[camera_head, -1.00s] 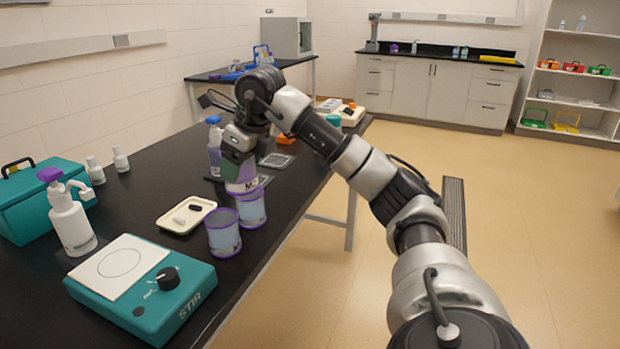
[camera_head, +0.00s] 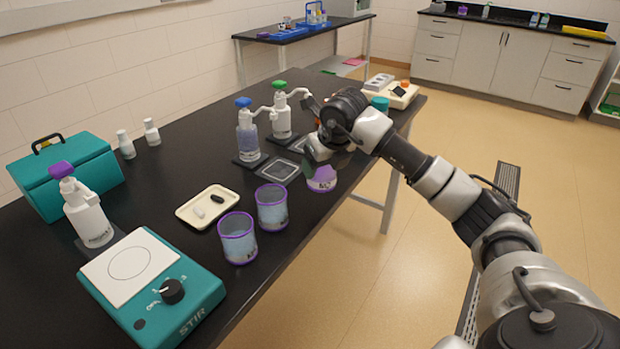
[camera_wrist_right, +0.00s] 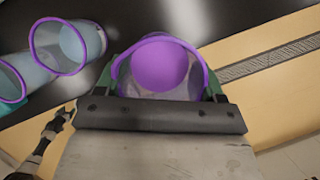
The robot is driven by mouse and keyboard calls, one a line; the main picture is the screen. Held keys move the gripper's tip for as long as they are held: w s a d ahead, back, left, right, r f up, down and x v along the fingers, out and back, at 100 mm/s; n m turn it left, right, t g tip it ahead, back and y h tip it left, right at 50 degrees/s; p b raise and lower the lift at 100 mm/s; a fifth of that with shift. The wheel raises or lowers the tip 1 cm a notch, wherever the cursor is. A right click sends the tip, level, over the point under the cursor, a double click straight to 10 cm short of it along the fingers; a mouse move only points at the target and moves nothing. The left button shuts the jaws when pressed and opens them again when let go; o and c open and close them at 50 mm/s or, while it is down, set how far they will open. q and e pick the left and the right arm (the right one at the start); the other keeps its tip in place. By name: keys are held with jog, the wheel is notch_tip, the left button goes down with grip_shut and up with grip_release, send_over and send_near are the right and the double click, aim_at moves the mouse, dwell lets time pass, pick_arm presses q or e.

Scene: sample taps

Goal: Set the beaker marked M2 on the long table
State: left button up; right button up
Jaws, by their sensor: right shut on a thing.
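My right gripper (camera_head: 322,163) is shut on a clear beaker with a purple rim and purple contents (camera_head: 321,180). Part of a mark shows on its side, too small to read surely. In the right wrist view the held beaker (camera_wrist_right: 160,68) sits between the green fingers, upright or nearly so. It is at the front edge of the long black table (camera_head: 150,192); I cannot tell whether it touches the top. Two other purple-rimmed beakers, one nearer (camera_head: 238,238) and one farther (camera_head: 272,208), stand on the table left of it. My left gripper is not in view.
A cream tray (camera_head: 185,212), a teal stirrer (camera_head: 205,290), a teal box (camera_head: 95,185) and a purple-topped pump bottle (camera_head: 88,218) stand to the left. Blue-topped (camera_head: 247,135) and green-topped (camera_head: 280,115) bottles stand behind the gripper. A small square pad (camera_head: 278,169) lies near the held beaker.

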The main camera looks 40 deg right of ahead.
jog(key=w+f, duration=0.1)
jog(key=f, duration=0.1)
jog(key=w+a+f, duration=0.1)
jog(key=f, duration=0.1)
jog(key=w+f+p, duration=0.1)
jog(key=w+f, duration=0.1)
jog(key=shift+a+f, duration=0.15)
jog(key=shift+a, duration=0.05)
jog(key=shift+w+f, duration=0.1)
jog(key=shift+f, duration=0.1)
jog(key=shift+f, duration=0.2)
jog(key=o, duration=1)
jog(key=shift+r, duration=0.1)
